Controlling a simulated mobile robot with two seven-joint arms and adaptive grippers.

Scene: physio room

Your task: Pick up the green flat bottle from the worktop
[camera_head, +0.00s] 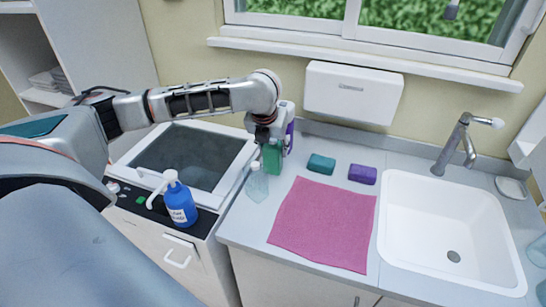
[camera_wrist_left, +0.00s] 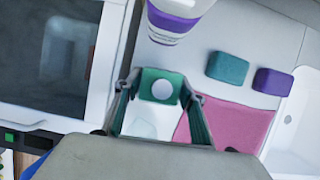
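The green flat bottle (camera_head: 272,159) stands upright on the worktop (camera_head: 240,222), near its left end. My left gripper (camera_head: 270,143) is above it, pointing down, with the fingers around its upper part. In the left wrist view the bottle's green top with a pale round cap (camera_wrist_left: 162,89) lies between the two fingers of my left gripper (camera_wrist_left: 160,92). The gaps beside it are very narrow, and I cannot tell whether the fingers press on it. My right gripper is not in view.
A purple-and-white bottle (camera_head: 290,136) stands close behind, and a clear bottle (camera_head: 257,184) close in front. A pink cloth (camera_head: 325,224), teal block (camera_head: 321,164), purple block (camera_head: 362,175) and sink (camera_head: 455,215) lie to the right. A blue pump bottle (camera_head: 181,205) stands left.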

